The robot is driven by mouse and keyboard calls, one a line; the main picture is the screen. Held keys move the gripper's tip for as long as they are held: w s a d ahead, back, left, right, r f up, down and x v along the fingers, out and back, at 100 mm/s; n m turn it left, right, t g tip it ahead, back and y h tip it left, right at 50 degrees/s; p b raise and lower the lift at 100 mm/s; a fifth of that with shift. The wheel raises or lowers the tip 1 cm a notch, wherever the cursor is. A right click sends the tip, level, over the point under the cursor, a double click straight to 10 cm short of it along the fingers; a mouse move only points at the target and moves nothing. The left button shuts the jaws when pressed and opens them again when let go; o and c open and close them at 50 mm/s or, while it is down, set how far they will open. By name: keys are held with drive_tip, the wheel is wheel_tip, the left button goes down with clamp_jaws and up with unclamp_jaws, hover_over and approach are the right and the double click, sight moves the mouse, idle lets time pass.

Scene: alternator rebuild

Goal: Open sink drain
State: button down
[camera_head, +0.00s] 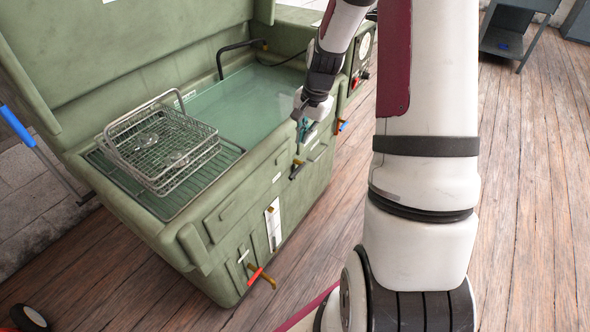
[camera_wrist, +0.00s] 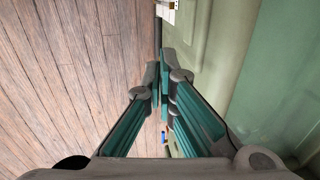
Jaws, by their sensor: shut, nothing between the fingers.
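The sink is a green parts-washer cabinet (camera_head: 217,202) with a basin (camera_head: 235,105) that looks to hold greenish liquid. On its front are a red-and-orange lever (camera_head: 262,274) low down, a black-handled lever (camera_head: 297,170) higher up, and a blue-and-orange handle (camera_head: 342,125) near the far end. I cannot tell which one works the drain. My gripper (camera_head: 304,133) is shut and empty, beside the upper front edge, above and beyond the black-handled lever. In the wrist view its teal fingers (camera_wrist: 160,72) meet beside the green front panel (camera_wrist: 215,60). Contact with a handle cannot be made out.
A wire basket (camera_head: 160,148) with small clear items sits on the rack at the basin's near end. A black spout (camera_head: 240,44) stands at the back. The wooden floor (camera_head: 530,160) is clear to the right. A dark metal stand (camera_head: 510,35) is at the far right.

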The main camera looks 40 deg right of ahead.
sight(296, 172)
drive_tip(key=w+f, duration=0.1)
drive_tip(key=f, duration=0.8)
drive_tip(key=w+f+b, duration=0.1)
drive_tip(key=f, duration=0.3)
drive_tip(key=shift+w+a+f, duration=0.3)
drive_tip(key=shift+a, duration=0.1)
